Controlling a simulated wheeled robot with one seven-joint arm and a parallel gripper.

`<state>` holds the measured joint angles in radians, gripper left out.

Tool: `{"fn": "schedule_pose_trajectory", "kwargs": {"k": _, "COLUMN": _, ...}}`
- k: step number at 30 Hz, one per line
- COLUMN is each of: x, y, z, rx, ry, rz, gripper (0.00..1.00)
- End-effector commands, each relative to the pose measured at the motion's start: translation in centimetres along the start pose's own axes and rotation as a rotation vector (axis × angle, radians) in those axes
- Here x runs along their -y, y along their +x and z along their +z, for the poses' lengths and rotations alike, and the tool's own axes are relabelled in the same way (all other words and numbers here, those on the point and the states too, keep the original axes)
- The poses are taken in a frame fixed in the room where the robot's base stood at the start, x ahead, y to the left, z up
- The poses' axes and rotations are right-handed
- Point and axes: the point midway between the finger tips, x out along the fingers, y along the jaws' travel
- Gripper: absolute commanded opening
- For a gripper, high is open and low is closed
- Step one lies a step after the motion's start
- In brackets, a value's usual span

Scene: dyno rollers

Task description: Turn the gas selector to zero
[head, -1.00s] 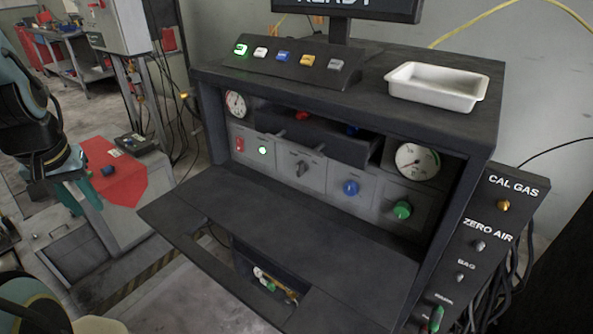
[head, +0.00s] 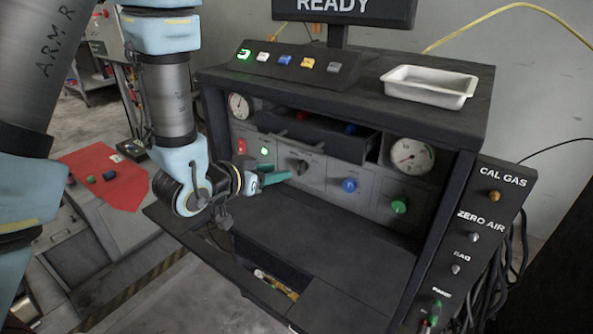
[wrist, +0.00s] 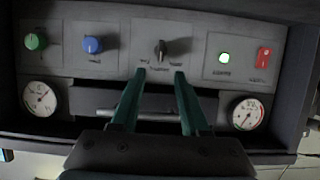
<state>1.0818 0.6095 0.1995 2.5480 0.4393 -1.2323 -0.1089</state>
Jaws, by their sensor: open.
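A dark selector knob (head: 300,167) sits on the middle grey panel inside the cabinet. It is probably the gas selector; its lettering is too small to read. In the wrist view the knob (wrist: 160,48) stands just beyond the fingertips, roughly centred across the gap, and the panel appears upside down. My gripper (head: 276,175) has teal fingers reaching toward the knob from the left in the head view. In the wrist view my gripper (wrist: 160,75) is open and empty, with the fingers apart and the knob not between them.
A blue knob (head: 349,185) and a green knob (head: 399,206) sit right of the selector. A lit green button (head: 264,147) and red switch (head: 241,146) are left. A dark drawer (head: 330,140) juts out above. A dark shelf (head: 310,232) lies below, mostly clear.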

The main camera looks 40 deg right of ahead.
Motion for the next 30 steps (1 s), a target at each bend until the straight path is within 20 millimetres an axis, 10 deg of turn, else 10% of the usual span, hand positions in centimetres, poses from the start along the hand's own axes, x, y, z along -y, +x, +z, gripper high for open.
{"fn": "schedule_pose_trajectory", "kwargs": {"k": 30, "x": 0.1, "y": 10.2, "z": 0.0, "rx": 0.001, "ry": -0.001, "rz": -0.003, "gripper": 0.45}}
